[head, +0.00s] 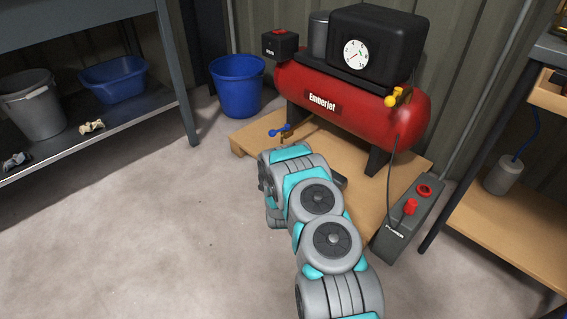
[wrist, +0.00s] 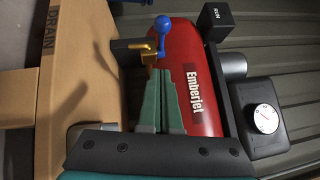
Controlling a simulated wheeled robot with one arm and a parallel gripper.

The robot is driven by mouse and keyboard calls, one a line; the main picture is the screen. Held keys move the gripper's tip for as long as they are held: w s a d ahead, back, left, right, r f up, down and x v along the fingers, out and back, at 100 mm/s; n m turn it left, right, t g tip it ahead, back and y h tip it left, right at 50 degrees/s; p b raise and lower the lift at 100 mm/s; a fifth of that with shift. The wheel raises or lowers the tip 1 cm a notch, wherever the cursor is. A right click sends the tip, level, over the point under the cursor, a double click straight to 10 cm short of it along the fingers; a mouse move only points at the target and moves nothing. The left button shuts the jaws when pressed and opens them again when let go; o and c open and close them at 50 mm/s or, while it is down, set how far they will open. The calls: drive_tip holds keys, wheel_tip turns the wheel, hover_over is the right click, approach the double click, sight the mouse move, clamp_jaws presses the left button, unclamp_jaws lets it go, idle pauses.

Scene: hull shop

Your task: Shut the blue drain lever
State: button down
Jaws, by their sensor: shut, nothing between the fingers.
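The blue drain lever (head: 280,130) sits on a brass valve low at the left front of the red compressor (head: 345,98). In the wrist view the lever (wrist: 162,24) shows a round blue knob and a blue arm running down to the brass valve (wrist: 152,54). My gripper (wrist: 158,74) is shut and empty, with its green fingertips pointing at the valve and very close to it. I cannot tell whether they touch. In the head view my arm hides the gripper.
The compressor stands on a wooden platform (head: 405,166) marked DRAIN. A yellow valve lever (head: 398,97) is at its right end. A power box (head: 408,222) with red controls stands to the right. A blue bucket (head: 237,86) is behind left. The floor at left is clear.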

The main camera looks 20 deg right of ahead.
approach(279, 131)
drive_tip(key=d, duration=0.3)
drive_tip(key=shift+w+a+r+b, duration=0.1)
drive_tip(key=shift+w+a+b, duration=0.3)
drive_tip(key=shift+w, duration=0.65)
drive_tip(key=shift+w+a+b, duration=0.1)
drive_tip(key=shift+w+a, duration=0.5)
drive_tip(key=shift+w, duration=0.45)
